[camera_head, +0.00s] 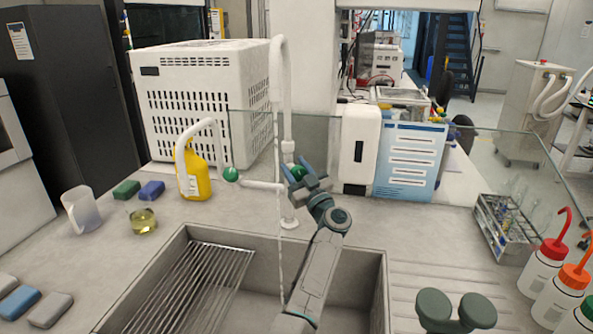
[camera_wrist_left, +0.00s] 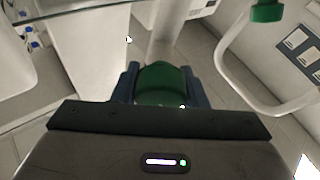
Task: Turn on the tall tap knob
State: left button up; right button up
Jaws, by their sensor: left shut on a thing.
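The tall tap (camera_head: 281,75) is a white pipe rising behind the sink, with a hooked top. Its green knob (camera_head: 296,173) sits on the pipe's right side, partly hidden by my left gripper (camera_head: 307,184). In the left wrist view the green knob (camera_wrist_left: 162,84) lies between the two fingers of my left gripper (camera_wrist_left: 162,82), which is shut on it. A second, lower white tap (camera_head: 209,124) curves to the left and has its own green knob (camera_head: 231,174), apart from my gripper. That other knob also shows in the left wrist view (camera_wrist_left: 267,12). My right gripper is out of view.
The sink (camera_head: 372,285) with a wire rack (camera_head: 190,290) lies under my left arm. A yellow bottle (camera_head: 195,175) is at the left; a tube rack (camera_head: 503,230) and wash bottles (camera_head: 541,268) are at the right.

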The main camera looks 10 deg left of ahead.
pick_arm(q)
jog(key=n+g, duration=0.1)
jog(key=n, duration=0.1)
jog(key=shift+f+n+y+b, duration=0.15)
jog(key=shift+n+y+b, duration=0.15)
jog(key=shift+n+y, duration=0.1)
jog(key=n+g, duration=0.1)
jog(key=n, duration=0.2)
jog(key=shift+s+a+y+b, duration=0.1)
jog(key=shift+y+b, duration=0.2)
jog(key=shift+b, duration=0.1)
jog(key=shift+n+g+b, duration=0.35)
jog(key=shift+n+g, duration=0.45)
jog(key=shift+n, duration=0.4)
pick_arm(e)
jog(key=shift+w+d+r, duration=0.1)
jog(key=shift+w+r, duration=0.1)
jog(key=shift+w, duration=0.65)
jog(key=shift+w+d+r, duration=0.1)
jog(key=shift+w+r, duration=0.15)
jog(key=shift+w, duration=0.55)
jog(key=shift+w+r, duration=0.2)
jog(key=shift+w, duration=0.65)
pick_arm(q)
jog(key=o, duration=1)
jog(key=shift+f, duration=0.1)
